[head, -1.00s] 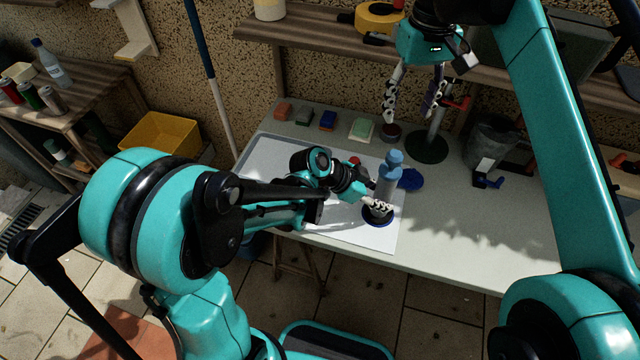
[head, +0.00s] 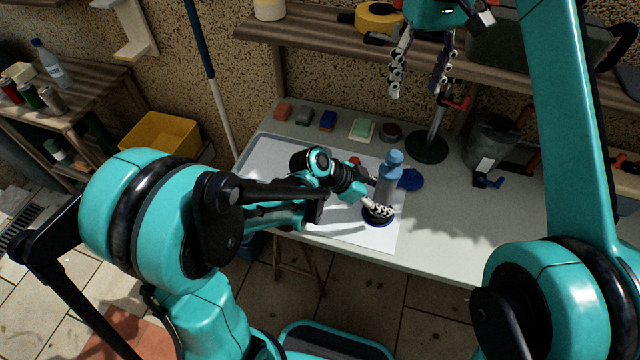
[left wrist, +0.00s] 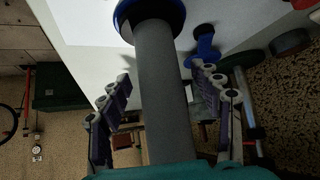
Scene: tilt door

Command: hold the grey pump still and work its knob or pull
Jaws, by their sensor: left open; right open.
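In the left wrist view the grey barrel (left wrist: 162,85) runs between the two fingers. My left gripper (head: 379,196) is low beside the pump, open, with a finger on either side of the barrel; the wrist view shows gaps on both sides. The lower front of the barrel is partly hidden by a finger in the head view. My right gripper (head: 416,91) is open and empty, high above and behind the pump.
A pale tray (head: 262,160) lies under the left arm. The table's right front is clear.

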